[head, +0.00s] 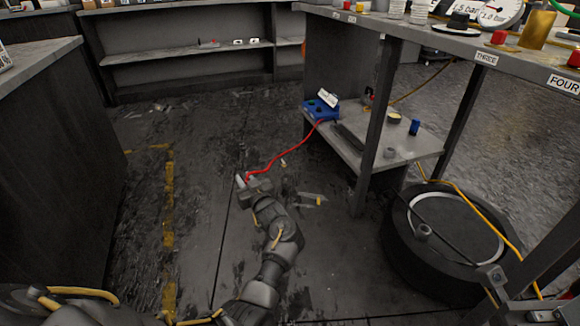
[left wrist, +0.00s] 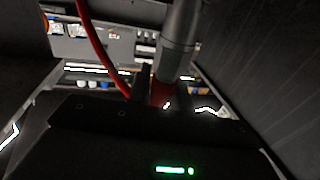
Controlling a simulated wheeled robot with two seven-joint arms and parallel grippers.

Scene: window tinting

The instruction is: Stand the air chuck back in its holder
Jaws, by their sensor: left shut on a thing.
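My left gripper (head: 246,181) is shut on the air chuck (head: 240,180), out over the open floor left of the bench. A red hose (head: 285,160) runs from the chuck up to a blue unit (head: 320,110) on the bench's lower shelf. In the left wrist view the chuck shows as a grey cylinder (left wrist: 181,40) held between the fingers, with the red hose (left wrist: 95,45) curving to its left. I cannot pick out the chuck's holder for sure. My right gripper is not in view.
The bench's lower shelf (head: 405,150) carries small pots and a blue can (head: 414,127). A black tyre (head: 400,245) lies on the right. A dark counter (head: 60,150) stands on the left. The floor between is mostly clear, with a few scraps.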

